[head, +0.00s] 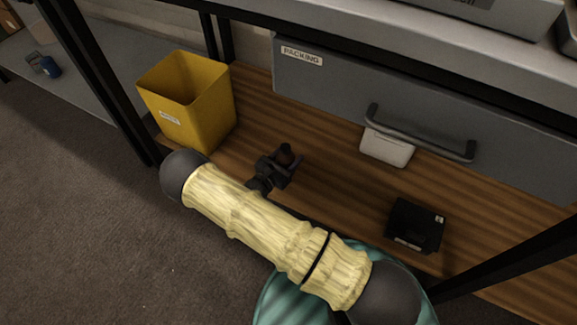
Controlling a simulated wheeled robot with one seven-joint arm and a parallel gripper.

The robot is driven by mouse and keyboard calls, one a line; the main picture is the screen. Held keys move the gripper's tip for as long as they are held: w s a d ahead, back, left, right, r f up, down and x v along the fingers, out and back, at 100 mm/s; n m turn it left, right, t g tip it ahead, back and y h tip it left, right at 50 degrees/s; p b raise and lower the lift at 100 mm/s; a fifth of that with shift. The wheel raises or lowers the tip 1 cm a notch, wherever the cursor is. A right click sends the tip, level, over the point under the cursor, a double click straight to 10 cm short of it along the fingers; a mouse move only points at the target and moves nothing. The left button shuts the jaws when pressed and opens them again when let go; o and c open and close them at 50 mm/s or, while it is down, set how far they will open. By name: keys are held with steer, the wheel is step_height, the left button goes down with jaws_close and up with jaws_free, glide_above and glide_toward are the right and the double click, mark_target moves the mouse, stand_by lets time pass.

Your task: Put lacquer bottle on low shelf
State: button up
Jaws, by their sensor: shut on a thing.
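My gripper (283,170) is over the wooden low shelf (335,190), near its front edge, to the right of the yellow bin. It is shut on a small dark brown thing (286,152), likely the lacquer bottle; only its rounded upper part shows between the dark fingers. The gripper hides its lower part. I cannot tell whether it touches the shelf board. My arm crosses the front of the shelf from the lower right and hides part of its edge.
A yellow bin (187,105) stands on the shelf's left end. A grey drawer marked PACKING (330,85) hangs above. A white box (387,148) is under the drawer handle (420,137). A black box (415,224) lies to the right. Bare board lies between gripper and black box.

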mark_target(287, 163)
steer(key=shift+r, duration=0.1)
steer(key=shift+f+b, duration=1.15)
steer(key=shift+f, duration=0.75)
steer(key=shift+f, duration=0.15)
steer(key=o, duration=1.1)
steer(key=shift+o, duration=0.2)
steer(key=shift+s+a+r, duration=0.2)
steer(key=shift+a, duration=0.05)
steer(key=p+v, duration=0.4)
steer(key=v, duration=0.7)
steer(key=shift+s+a, duration=0.15)
